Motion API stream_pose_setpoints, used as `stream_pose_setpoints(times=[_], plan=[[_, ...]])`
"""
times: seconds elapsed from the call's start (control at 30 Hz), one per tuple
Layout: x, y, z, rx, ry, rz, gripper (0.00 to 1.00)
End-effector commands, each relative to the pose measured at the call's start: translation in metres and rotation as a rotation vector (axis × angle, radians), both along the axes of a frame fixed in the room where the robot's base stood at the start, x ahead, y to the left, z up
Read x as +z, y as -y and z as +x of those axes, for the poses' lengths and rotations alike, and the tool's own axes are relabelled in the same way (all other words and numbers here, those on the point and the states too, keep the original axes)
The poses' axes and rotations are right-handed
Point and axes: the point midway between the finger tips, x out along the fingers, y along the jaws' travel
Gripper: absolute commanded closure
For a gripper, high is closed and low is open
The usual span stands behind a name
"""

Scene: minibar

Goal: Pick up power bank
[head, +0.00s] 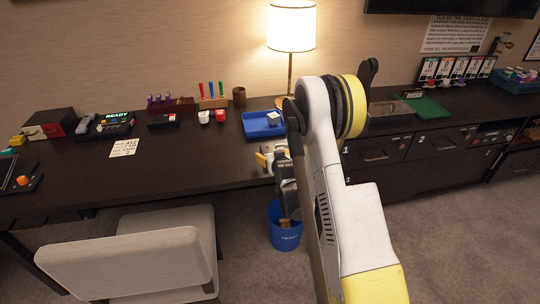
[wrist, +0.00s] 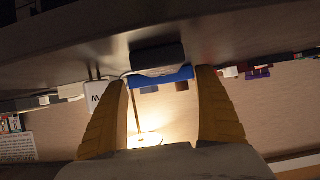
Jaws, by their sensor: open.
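My gripper (wrist: 161,78) is open, with its two yellow fingers spread wide in the wrist view, which looks upside down. A dark grey block (wrist: 158,55) lies on the desk ahead, in line with the gap between the fingertips; it may be the power bank, but I cannot tell for sure. It is not between the fingers. In the head view my gripper (head: 270,154) is at the desk's front edge, short of the blue tray (head: 256,130). The dark block is not clearly visible there; my gripper and arm hide part of that area.
The dark desk (head: 190,163) has free room left of my gripper. A small pale cube (head: 273,118) sits in the tray. A lit lamp (head: 291,28) stands behind. A blue bin (head: 284,235) is below my gripper, and a chair (head: 125,265) stands at the left.

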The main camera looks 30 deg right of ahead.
Motion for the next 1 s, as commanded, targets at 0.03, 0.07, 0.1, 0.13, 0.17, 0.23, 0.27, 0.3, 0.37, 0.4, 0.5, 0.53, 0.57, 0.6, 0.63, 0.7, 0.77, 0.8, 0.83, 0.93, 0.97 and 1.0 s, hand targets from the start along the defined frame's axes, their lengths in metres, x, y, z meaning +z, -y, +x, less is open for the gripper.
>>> stream_pose_setpoints(times=[0.03, 0.07, 0.1, 0.13, 0.17, 0.23, 0.27, 0.3, 0.37, 0.4, 0.5, 0.53, 0.57, 0.6, 0.63, 0.7, 0.77, 0.8, 0.83, 0.93, 0.97, 1.0], plan=[[-0.009, 0.000, 0.007, 0.001, 0.000, 0.000, 0.19], [-0.013, 0.000, 0.011, 0.001, 0.000, 0.000, 0.19], [-0.017, 0.001, 0.017, 0.002, 0.000, -0.001, 0.19], [-0.020, 0.001, 0.021, 0.001, 0.000, -0.002, 0.19], [-0.021, 0.003, 0.025, 0.001, 0.000, -0.002, 0.19], [-0.023, 0.005, 0.032, 0.000, 0.000, -0.001, 0.19], [-0.024, 0.006, 0.034, 0.000, 0.000, -0.001, 0.19], [-0.024, 0.007, 0.036, 0.000, 0.000, -0.001, 0.19], [-0.024, 0.007, 0.038, 0.000, 0.000, -0.001, 0.19], [-0.024, 0.007, 0.038, 0.000, 0.000, -0.001, 0.19], [-0.023, 0.007, 0.038, 0.000, 0.000, -0.001, 0.19], [-0.023, 0.007, 0.038, 0.000, 0.000, -0.001, 0.19], [-0.023, 0.007, 0.038, 0.000, 0.000, -0.001, 0.24], [-0.023, 0.007, 0.038, 0.000, 0.000, -0.001, 0.36], [-0.023, 0.007, 0.038, 0.000, 0.000, -0.001, 0.46], [-0.023, 0.007, 0.038, 0.000, 0.000, -0.001, 0.67], [-0.023, 0.007, 0.038, 0.000, 0.000, -0.001, 0.85], [-0.022, 0.007, 0.038, 0.000, 0.000, -0.001, 0.87], [-0.022, 0.007, 0.038, 0.000, 0.000, -0.001, 0.87], [-0.022, 0.007, 0.038, 0.000, 0.000, -0.001, 0.87], [-0.022, 0.007, 0.038, 0.000, 0.000, -0.001, 0.87], [-0.022, 0.007, 0.038, 0.000, 0.000, -0.001, 0.87]])
